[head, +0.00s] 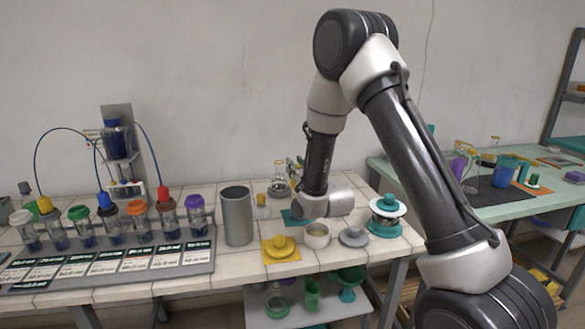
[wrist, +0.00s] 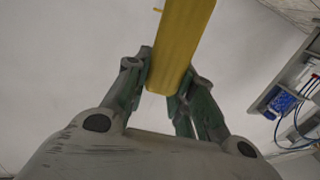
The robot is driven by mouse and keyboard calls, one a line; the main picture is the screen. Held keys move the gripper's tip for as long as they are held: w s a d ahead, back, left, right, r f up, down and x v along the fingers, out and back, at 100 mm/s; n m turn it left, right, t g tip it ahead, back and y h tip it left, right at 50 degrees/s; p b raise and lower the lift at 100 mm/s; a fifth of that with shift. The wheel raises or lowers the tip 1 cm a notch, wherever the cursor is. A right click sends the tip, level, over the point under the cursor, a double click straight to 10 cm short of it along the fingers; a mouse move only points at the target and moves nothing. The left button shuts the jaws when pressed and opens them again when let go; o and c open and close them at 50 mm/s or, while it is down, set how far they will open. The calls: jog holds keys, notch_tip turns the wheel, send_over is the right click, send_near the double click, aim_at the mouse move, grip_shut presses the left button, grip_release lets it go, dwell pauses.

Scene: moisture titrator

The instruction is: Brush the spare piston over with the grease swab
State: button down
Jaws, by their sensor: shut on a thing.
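In the wrist view my gripper (wrist: 163,88) is shut on a long, flat-sided yellow bar (wrist: 182,45), which looks like the handle of the grease swab. The bar runs up out of the picture, and its far end is hidden. In the head view my wrist hangs low over the back of the tiled bench, and the gripper is mostly hidden behind it. I cannot single out the spare piston for certain. A teal flat piece (head: 294,217) lies on the bench by my wrist, partly covered.
A rack (head: 150,262) of several colour-capped vials and the titrator (head: 120,150) stand left. A grey cylinder (head: 237,216), yellow knobbed piece (head: 281,249), small cup (head: 317,236), grey disc (head: 353,237) and white-teal stand (head: 387,215) crowd the bench. A flask (head: 280,182) stands behind.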

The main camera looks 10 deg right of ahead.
jog(key=shift+s+d, duration=0.15)
jog(key=shift+d, duration=1.35)
notch_tip(320, 180, up, 7)
jog(key=c, duration=2)
grip_release()
grip_shut()
